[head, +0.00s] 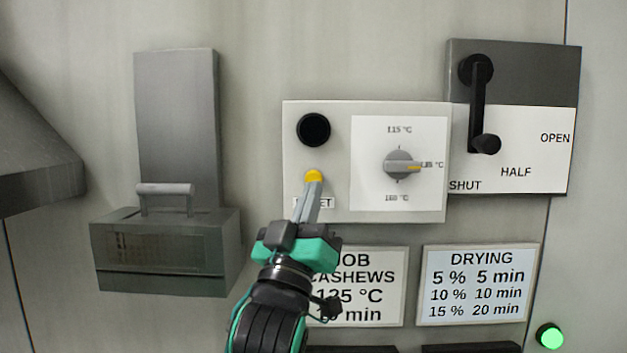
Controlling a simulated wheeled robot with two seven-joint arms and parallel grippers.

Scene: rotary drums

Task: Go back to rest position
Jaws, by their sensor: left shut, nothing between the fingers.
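My left gripper (313,180) comes up from the bottom of the head view with its fingers shut and nothing held between them. The arm covers part of that label and part of the job sign. I cannot tell whether the tips touch the panel or what lies behind them. My right gripper is not in view.
The temperature knob (398,165) points right. A black lever (478,105) hangs down on the SHUT/HALF/OPEN plate (560,165). A grey handled box (165,250) juts out at left. The job sign (390,290), drying sign (480,285) and a lit green lamp (550,336) are lower.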

